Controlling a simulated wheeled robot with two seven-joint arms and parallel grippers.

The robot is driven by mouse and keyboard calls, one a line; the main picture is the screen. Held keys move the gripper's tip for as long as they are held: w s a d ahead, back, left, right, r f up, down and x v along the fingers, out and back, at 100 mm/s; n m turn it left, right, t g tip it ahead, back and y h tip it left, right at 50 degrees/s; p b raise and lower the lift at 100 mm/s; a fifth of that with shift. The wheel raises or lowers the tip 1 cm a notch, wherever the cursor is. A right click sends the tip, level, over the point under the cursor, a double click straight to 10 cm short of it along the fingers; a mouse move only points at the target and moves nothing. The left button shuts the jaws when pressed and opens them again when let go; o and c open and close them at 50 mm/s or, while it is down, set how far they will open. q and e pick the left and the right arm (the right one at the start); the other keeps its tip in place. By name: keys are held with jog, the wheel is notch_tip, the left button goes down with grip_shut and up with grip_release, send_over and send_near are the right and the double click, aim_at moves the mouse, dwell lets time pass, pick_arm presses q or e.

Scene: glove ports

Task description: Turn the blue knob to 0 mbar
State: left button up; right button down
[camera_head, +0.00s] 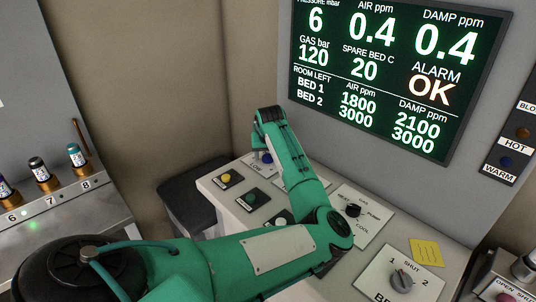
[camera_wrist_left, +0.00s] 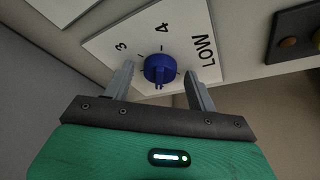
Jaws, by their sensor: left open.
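The blue knob (camera_wrist_left: 159,68) sits on a white plate (camera_wrist_left: 115,40) marked 3, 4 and LOW. In the head view the blue knob (camera_head: 267,158) shows small beside my left wrist, at the far end of the console. My left gripper (camera_wrist_left: 159,72) is open, with one finger on each side of the knob. Gaps show between the fingers and the knob. The rest of its scale is hidden by my gripper. The wall screen (camera_head: 395,75) reads pressure 6 mbar. My right gripper is not in view.
The console (camera_head: 240,212) also carries a yellow button (camera_head: 226,178), a green button (camera_head: 250,198), a black knob (camera_head: 353,210) and a grey knob (camera_head: 402,281). My left arm stretches over its middle. A dark stool (camera_head: 190,190) stands left of it.

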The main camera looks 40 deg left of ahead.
pick_arm(q)
jog(key=c, duration=1)
